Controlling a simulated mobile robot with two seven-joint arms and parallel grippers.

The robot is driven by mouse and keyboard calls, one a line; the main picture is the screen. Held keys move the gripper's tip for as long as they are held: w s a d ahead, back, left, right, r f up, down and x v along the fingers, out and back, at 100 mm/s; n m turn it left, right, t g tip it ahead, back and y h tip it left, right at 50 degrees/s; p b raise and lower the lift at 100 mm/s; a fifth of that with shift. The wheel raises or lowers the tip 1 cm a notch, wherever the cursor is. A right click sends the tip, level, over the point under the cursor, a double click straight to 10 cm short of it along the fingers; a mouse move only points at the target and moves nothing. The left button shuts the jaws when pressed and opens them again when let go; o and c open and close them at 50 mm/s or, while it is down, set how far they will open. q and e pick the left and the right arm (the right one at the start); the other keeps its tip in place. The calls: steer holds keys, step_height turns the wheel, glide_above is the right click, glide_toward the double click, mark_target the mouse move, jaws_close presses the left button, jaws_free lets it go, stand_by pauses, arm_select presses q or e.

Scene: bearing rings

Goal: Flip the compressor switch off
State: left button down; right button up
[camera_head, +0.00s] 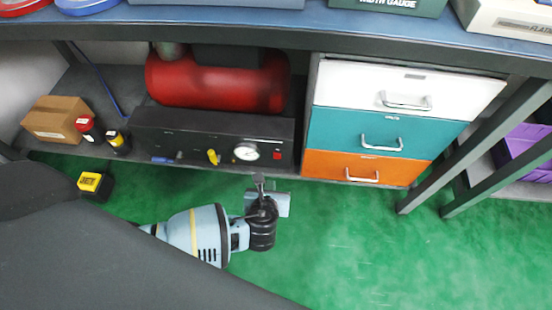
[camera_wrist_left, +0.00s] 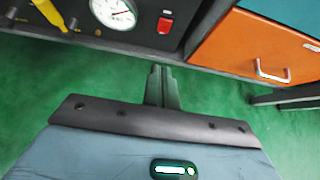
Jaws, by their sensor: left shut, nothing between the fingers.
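The compressor is a red tank (camera_head: 215,82) above a black front panel (camera_head: 190,132) on the low shelf under the bench. A small red switch (camera_head: 278,155) sits at the right end of the panel, beside a round white gauge (camera_head: 247,151). In the left wrist view the red switch (camera_wrist_left: 165,25) is just above my left gripper (camera_wrist_left: 162,72), right of the gauge (camera_wrist_left: 112,12). My left gripper (camera_head: 259,180) is shut and empty, in front of and below the switch, apart from it. The switch's position is too small to tell. My right gripper is not in view.
A drawer unit with white, teal and orange (camera_head: 350,168) drawers stands right of the compressor. A yellow valve handle (camera_head: 212,156) sticks out left of the gauge. A cardboard box (camera_head: 57,119) and bottles stand at left.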

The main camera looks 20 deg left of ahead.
mark_target(276, 156)
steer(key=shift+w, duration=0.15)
